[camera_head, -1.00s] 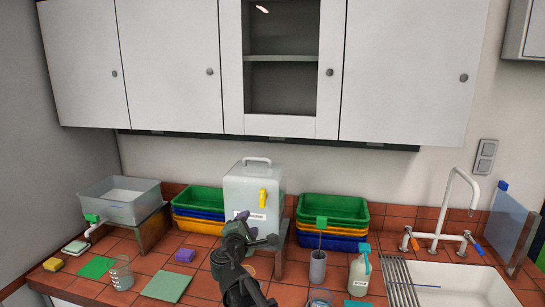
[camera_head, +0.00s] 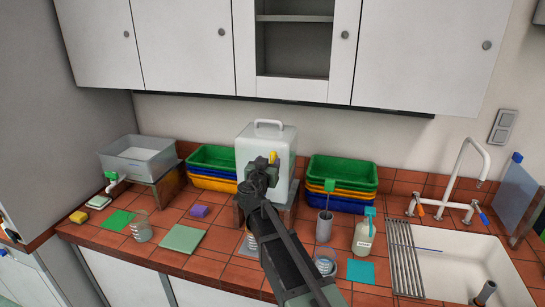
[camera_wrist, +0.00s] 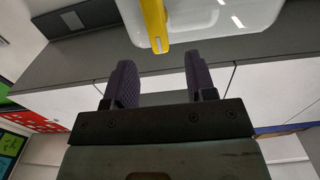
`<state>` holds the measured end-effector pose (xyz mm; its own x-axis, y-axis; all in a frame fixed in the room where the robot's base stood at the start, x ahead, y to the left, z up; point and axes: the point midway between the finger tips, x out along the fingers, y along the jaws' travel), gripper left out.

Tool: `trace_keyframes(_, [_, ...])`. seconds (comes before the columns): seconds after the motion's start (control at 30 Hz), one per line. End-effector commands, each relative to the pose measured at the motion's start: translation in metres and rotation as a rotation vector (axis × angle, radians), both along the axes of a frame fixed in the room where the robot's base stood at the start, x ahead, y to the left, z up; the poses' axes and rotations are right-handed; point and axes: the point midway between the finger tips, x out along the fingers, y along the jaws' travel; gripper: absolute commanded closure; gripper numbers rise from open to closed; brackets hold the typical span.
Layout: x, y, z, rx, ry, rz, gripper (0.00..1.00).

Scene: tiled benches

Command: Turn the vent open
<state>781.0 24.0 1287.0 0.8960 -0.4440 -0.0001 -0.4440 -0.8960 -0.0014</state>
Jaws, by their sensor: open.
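A white, translucent container (camera_head: 255,138) with a top handle stands on a raised stand at the back of the tiled bench. A yellow lever (camera_head: 273,156) is on its front, partly hidden by my gripper (camera_head: 262,163) in the head view. In the wrist view the yellow lever (camera_wrist: 155,24) hangs at the top middle, against the pale container (camera_wrist: 205,18). My gripper (camera_wrist: 160,60) has two dark, ribbed fingers spread apart with nothing between them. The lever's lower end is just beyond the fingertips, about midway between them. No contact is visible.
Stacked trays stand left (camera_head: 212,158) and right (camera_head: 343,174) of the container. A grey basin with a green tap (camera_head: 138,160) is at the far left. Wall cupboards (camera_head: 185,45) overhang the bench.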

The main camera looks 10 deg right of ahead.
Motion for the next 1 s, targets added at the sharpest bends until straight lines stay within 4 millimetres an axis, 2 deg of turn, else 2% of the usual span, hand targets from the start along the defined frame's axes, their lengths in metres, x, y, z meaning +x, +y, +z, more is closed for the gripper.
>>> trace_keyframes(0.03, [0.015,-0.005,0.0,0.0,0.0,-0.001,0.49])
trace_keyframes(0.2, [0.042,-0.019,0.0,-0.001,0.0,0.0,0.49])
trace_keyframes(0.33, [0.049,-0.024,0.0,-0.001,0.0,0.0,0.49])
trace_keyframes(0.57, [0.049,-0.024,0.0,-0.001,0.0,0.001,0.51])
trace_keyframes(0.87, [0.048,-0.024,0.0,-0.001,0.0,0.001,0.97])
trace_keyframes(1.0, [0.048,-0.024,0.0,-0.004,0.002,0.001,0.97])
